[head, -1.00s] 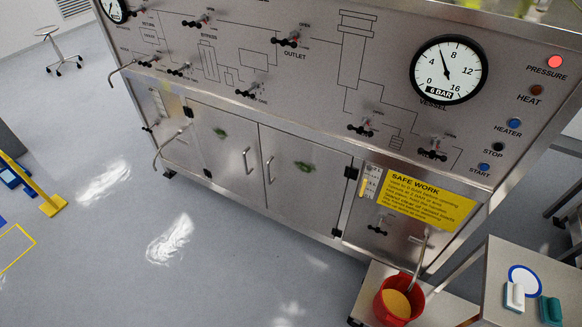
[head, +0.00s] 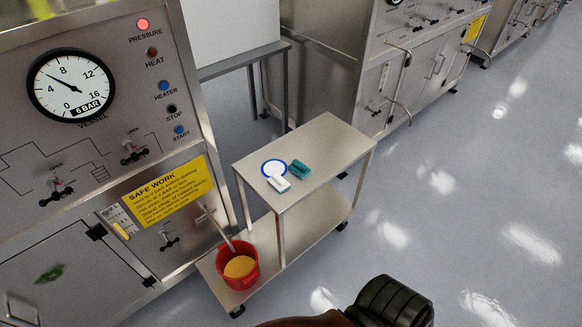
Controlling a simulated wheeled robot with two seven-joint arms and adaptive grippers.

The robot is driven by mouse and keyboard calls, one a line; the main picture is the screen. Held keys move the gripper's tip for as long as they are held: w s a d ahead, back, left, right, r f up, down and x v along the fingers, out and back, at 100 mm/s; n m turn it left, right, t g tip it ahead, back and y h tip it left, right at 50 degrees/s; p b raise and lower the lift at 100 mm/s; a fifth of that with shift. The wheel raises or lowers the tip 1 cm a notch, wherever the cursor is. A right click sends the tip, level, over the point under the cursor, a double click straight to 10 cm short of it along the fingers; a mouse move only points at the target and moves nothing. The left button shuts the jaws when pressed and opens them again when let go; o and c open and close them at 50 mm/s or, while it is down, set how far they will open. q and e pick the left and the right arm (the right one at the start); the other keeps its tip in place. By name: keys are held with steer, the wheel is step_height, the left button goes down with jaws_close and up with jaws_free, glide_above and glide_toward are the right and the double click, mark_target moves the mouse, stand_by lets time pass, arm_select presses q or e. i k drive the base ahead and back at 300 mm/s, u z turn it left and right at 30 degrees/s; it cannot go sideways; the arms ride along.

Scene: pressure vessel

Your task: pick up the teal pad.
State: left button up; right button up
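The teal pad (head: 299,169) lies on the top shelf of a small steel cart (head: 322,155), towards its middle. A white pad (head: 278,184) lies close beside it, on the left and nearer. A white disc with a blue rim (head: 273,168) lies on the same top, left of the teal pad. A dark, ribbed part of my own body shows at the bottom edge, right of centre. No gripper fingers can be made out in this view, and nothing touches the teal pad.
A red bucket (head: 238,268) with yellow contents stands on the cart's lower shelf. The steel control panel (head: 100,130) with a gauge and a yellow sign stands close on the left. Another steel cabinet (head: 390,90) is behind. The floor (head: 450,200) right of the cart is clear.

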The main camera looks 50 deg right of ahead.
mark_target(299, 169)
steer(key=z, duration=1.65)
